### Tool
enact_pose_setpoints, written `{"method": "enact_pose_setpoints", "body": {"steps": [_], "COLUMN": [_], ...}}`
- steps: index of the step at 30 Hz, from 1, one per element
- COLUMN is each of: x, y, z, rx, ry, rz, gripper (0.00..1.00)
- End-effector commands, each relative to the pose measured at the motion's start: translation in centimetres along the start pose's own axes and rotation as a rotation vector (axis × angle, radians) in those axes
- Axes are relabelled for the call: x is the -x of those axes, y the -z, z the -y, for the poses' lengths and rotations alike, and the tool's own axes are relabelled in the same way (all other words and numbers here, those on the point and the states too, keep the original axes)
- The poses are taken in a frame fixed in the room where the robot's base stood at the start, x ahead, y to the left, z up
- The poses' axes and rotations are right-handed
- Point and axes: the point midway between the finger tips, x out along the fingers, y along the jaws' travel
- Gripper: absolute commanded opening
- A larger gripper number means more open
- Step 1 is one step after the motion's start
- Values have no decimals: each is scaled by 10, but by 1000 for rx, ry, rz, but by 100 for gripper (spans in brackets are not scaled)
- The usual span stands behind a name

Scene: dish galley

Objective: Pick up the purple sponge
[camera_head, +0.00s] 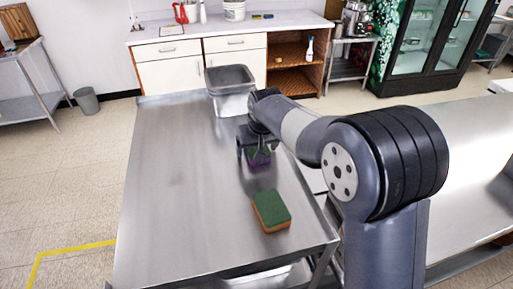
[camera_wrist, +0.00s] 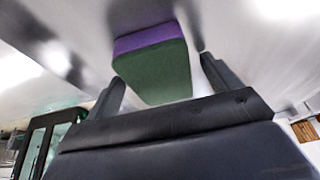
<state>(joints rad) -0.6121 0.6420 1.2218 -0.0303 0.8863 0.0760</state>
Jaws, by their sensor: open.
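The purple sponge (camera_head: 260,156) has a green top face and purple sides. It lies on the steel table, partly hidden by my gripper in the head view. In the wrist view the sponge (camera_wrist: 152,66) sits between and a little beyond my two fingers, with its purple edge on the far side. My gripper (camera_head: 256,152) is open and low over the table at the sponge. In the wrist view my open gripper (camera_wrist: 160,75) has one finger on each side of the sponge; whether either touches it I cannot tell.
A green and orange-brown sponge (camera_head: 271,211) lies nearer on the steel table (camera_head: 180,190). A grey-rimmed bin (camera_head: 231,104) stands at the table's far end, close beyond my gripper. The table's left side is clear. Cabinets (camera_head: 169,65) stand beyond.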

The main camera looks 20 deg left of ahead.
Motion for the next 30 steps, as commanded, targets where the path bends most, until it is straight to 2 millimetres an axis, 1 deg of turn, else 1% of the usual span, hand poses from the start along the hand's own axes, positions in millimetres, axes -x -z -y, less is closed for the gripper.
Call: {"method": "enact_pose_setpoints", "body": {"steps": [5, 6, 24, 30], "x": [-1, 0, 0, 1], "y": [0, 0, 0, 1], "z": [0, 0, 0, 0], "rx": [0, 0, 0, 0], "ry": [0, 0, 0, 0], "rz": [-1, -1, -1, -1], "gripper": [85, 83, 34, 34]}}
